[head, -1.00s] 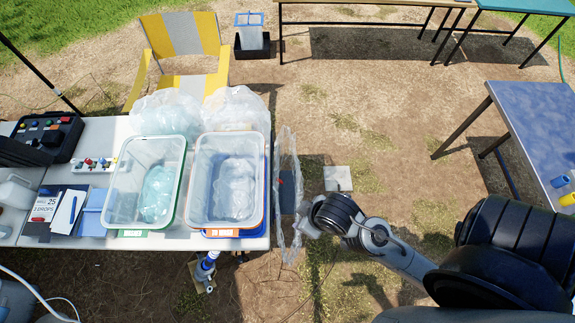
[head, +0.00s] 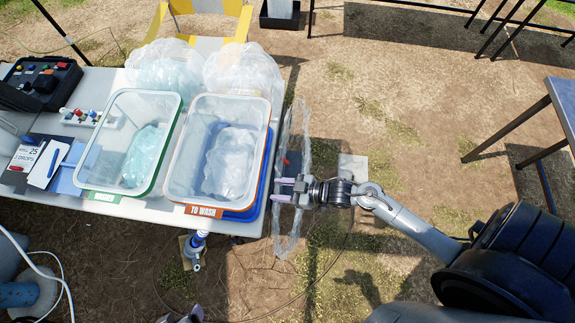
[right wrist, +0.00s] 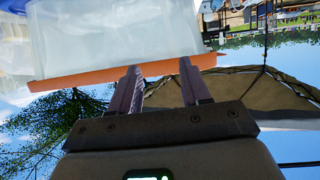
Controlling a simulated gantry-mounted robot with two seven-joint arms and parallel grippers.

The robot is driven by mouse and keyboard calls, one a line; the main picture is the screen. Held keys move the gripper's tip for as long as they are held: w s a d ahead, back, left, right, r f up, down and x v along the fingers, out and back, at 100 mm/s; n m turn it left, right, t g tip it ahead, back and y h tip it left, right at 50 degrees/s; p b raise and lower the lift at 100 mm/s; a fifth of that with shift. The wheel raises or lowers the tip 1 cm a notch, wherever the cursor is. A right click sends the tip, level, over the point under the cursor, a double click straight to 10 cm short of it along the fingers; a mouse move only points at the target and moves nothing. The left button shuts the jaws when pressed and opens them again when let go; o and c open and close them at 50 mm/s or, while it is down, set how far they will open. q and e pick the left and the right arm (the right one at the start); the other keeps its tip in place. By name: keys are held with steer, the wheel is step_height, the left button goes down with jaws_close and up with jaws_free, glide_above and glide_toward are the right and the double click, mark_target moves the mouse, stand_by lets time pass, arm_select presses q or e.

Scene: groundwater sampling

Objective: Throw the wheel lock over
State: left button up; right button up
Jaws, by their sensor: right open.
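I cannot pick out a wheel lock in either view. My right gripper (head: 281,189) is open and empty, with its two pale purple fingers pointing left at the right end of the white table (head: 232,228). It is in front of a hanging clear bag (head: 290,232). In the right wrist view the open fingers (right wrist: 160,68) point toward the orange rim of a clear bin (right wrist: 120,72); nothing is between them. Small dark and pale parts show at the bottom edge of the head view; I cannot tell whether they are my left gripper.
A clear bin with an orange "TO WASH" rim (head: 203,211) and a green-rimmed bin (head: 105,196) stand on the table. Clear bags (head: 243,70) bulge behind them. A blue-and-white upright item (head: 197,241) stands below the table's front edge. Open ground lies right of the table.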

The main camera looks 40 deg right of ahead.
steer(key=w+d+f+y+b, duration=0.1)
steer(key=d+f+b, duration=0.1)
steer(key=f+b, duration=0.3)
steer(key=d+f+y+b, duration=0.1)
steer(key=d+f+b, duration=0.25)
steer(key=f, duration=0.35)
steer(key=n+t+y+b, duration=0.1)
steer(key=t+y+b, duration=0.1)
steer(key=b, duration=3.2)
glide_toward(288, 162)
arm_select(q)
step_height(288, 162, down, 48)
steer(key=b, duration=0.3)
arm_select(e)
steer(key=x, duration=1)
steer(key=shift+a+r, duration=0.1)
steer(key=shift+a, duration=0.1)
arm_select(q)
steer(key=shift+f, duration=0.1)
arm_select(e)
steer(key=shift+c, duration=0.3)
